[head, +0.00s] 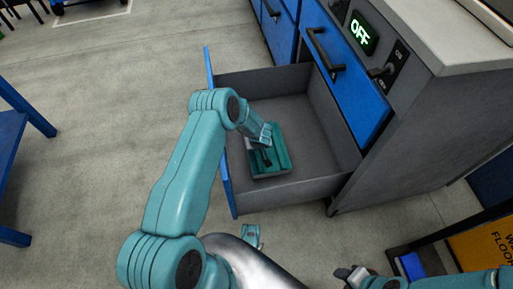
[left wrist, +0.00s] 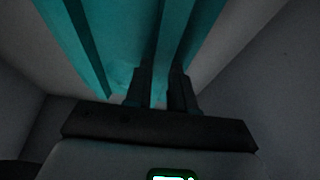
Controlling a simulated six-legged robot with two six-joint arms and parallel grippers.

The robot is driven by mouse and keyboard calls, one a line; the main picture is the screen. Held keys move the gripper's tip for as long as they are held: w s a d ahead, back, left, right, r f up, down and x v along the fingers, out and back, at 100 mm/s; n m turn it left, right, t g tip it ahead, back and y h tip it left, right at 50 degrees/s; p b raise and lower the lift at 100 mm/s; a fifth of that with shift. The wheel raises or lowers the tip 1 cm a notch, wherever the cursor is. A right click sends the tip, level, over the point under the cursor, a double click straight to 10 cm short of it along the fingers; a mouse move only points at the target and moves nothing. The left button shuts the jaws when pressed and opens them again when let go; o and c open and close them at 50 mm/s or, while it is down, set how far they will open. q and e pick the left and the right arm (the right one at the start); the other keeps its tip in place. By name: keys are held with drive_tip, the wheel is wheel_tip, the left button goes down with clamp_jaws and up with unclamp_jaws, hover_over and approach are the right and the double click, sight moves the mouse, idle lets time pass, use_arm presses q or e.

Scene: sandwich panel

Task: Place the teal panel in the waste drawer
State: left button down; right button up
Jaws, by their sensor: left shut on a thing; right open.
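The teal panel (head: 282,150) is inside the open waste drawer (head: 316,186), near its left front side. I cannot tell whether it touches the drawer floor. My left gripper (head: 266,157) reaches down into the drawer and is shut on the panel. In the left wrist view the two dark fingers (left wrist: 163,92) close on a raised rib of the teal panel (left wrist: 205,35). My left wrist hides part of the panel in the head view. My right gripper (head: 352,273) is open and empty at the bottom, outside the drawer.
A blue frame (head: 15,130) stands at the left. Open floor lies left of the drawer.

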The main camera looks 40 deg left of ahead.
use_arm(q)
drive_tip(key=shift+f, duration=0.1)
drive_tip(key=shift+f, duration=0.2)
drive_tip(key=c, duration=0.9)
unclamp_jaws()
drive_tip(key=shift+c, duration=0.2)
drive_tip(key=shift+r, duration=0.1)
drive_tip(key=shift+r, duration=0.3)
drive_tip(key=p+v, duration=0.3)
drive_tip(key=v, duration=0.8)
drive_tip(key=shift+s+d+r, duration=0.15)
drive_tip(key=shift+s+r, duration=0.05)
drive_tip(key=shift+r, duration=0.1)
